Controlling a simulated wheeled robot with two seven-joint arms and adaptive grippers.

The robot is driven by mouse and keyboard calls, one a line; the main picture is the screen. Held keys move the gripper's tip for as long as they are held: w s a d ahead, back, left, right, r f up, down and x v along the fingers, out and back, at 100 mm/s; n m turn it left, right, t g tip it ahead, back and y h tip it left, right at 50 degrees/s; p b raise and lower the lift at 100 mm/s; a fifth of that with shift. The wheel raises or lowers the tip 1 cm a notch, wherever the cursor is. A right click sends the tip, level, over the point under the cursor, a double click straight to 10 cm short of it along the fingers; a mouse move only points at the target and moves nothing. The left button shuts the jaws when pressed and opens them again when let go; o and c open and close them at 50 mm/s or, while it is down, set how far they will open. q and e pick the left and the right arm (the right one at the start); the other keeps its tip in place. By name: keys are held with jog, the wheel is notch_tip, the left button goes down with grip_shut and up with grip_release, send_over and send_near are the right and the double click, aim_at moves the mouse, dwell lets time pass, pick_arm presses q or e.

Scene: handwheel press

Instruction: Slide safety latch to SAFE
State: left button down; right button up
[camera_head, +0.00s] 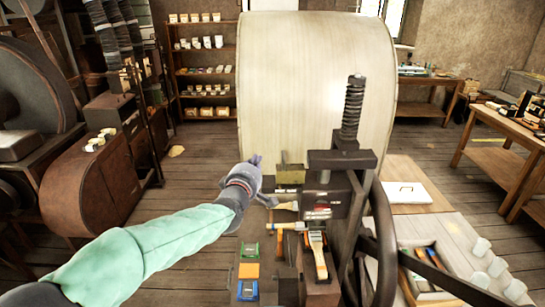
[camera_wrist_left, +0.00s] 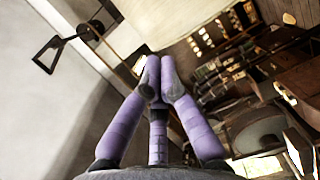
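The dark press (camera_head: 340,160) stands right of centre in the head view, with a thick upright screw (camera_head: 352,108) and a dark handwheel (camera_head: 384,245) at its right side. A small plate with red and pale marks (camera_head: 318,213) is on the press front. I cannot make out which part is the safety latch or its position. My left gripper (camera_head: 256,178) is just left of the press head, beside an olive block (camera_head: 291,174). In the left wrist view its purple fingers (camera_wrist_left: 158,78) come together at the tips, with nothing visible between them. My right gripper is out of view.
A large pale cylinder (camera_head: 315,75) stands behind the press. Several tools, including an orange-handled one (camera_head: 318,255), and a green-orange-blue item (camera_head: 249,270) lie at the front. A tool box (camera_head: 425,270) and white cups (camera_head: 480,247) are to the right. Dark machinery (camera_head: 85,195) stands at left.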

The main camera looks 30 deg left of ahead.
aim_at(286, 170)
pick_arm(q)
jog(key=w+d+p, duration=0.2)
jog(key=w, duration=0.4)
jog(key=shift+f, duration=0.45)
jog(key=shift+d, duration=0.1)
jog(key=w+d, duration=0.1)
jog(key=d, duration=0.1)
jog(key=w+d, duration=0.1)
jog(key=shift+w+d+p, duration=0.15)
jog(key=shift+d+p, duration=0.25)
jog(key=shift+a, duration=0.1)
